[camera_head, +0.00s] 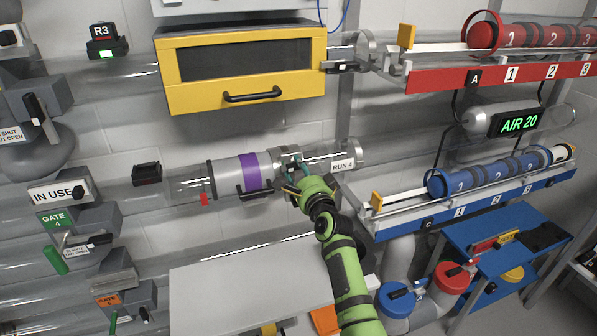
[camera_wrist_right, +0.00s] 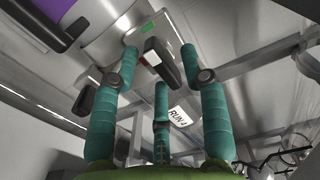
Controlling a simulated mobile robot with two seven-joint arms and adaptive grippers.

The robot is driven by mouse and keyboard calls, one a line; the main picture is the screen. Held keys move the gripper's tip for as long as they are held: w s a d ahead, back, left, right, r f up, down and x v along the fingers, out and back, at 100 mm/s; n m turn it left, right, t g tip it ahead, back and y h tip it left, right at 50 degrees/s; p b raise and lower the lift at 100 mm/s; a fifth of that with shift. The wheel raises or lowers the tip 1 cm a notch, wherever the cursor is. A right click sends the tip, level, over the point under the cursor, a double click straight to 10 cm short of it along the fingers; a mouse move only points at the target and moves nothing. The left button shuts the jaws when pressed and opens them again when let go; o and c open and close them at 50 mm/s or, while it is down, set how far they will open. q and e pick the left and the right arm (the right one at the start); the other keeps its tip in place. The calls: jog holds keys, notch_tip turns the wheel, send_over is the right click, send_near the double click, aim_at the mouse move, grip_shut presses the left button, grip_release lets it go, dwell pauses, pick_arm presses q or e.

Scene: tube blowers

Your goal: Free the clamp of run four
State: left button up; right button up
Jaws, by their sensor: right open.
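The run four pipe crosses the middle of the head view, with a white RUN 4 label (camera_head: 343,166) on it; the label also shows in the wrist view (camera_wrist_right: 180,117). Left of the label sits the metal clamp (camera_head: 289,158). In the wrist view its black lever (camera_wrist_right: 167,66) has a white and red end, beside a small green mark (camera_wrist_right: 147,27). My right gripper (camera_head: 297,180) is open at the clamp, and in the wrist view its teal fingers (camera_wrist_right: 160,62) stand around the lever. I cannot tell whether they touch it. My left gripper is not in view.
A grey carrier body with a purple band (camera_head: 249,171) and a black handle is left of the clamp. A yellow box (camera_head: 242,68) hangs above. A blue rack (camera_head: 470,200) is at right, and a pale table (camera_head: 235,285) lies below.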

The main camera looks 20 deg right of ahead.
jog(key=shift+w, duration=0.25)
grip_shut()
